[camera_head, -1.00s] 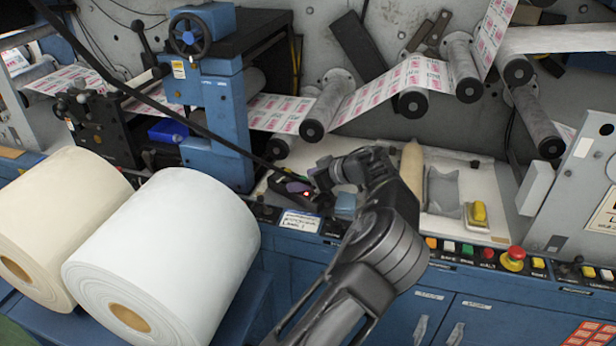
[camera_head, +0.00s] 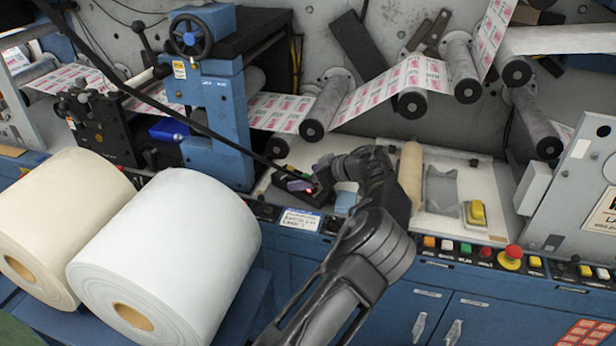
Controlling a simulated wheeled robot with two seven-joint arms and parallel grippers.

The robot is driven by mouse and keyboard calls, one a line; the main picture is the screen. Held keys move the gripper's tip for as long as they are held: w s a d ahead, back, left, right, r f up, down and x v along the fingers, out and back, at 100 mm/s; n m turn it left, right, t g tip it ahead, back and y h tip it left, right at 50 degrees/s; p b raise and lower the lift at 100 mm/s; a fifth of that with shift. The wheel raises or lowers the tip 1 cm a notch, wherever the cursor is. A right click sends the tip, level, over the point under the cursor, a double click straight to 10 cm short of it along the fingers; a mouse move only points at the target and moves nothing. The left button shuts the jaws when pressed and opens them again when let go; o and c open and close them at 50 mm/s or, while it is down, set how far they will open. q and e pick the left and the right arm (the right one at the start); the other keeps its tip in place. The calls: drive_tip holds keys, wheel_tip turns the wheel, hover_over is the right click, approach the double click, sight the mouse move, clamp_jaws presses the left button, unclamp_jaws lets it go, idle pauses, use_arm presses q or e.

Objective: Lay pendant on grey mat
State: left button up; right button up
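A black cable runs down from the upper left to a small dark device with a red light (camera_head: 309,190) and a purple part (camera_head: 299,185), which I take to be the pendant. It is at the left end of the white worktop. My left gripper (camera_head: 326,178) is at its right side; its fingers are small and dark, so I cannot tell whether they close on it. A grey patch (camera_head: 440,188), possibly the grey mat, lies to the right in the pale recessed tray. My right gripper is not in view.
A blue block (camera_head: 346,203) is near my wrist. Buttons with a red stop knob (camera_head: 511,255) line the front. Large rolls (camera_head: 165,255) fill the left.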

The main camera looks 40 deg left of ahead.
use_arm(q)
drive_tip(key=shift+r, duration=0.1)
drive_tip(key=b+v, duration=0.2)
drive_tip(key=v, duration=1)
idle(0.7)
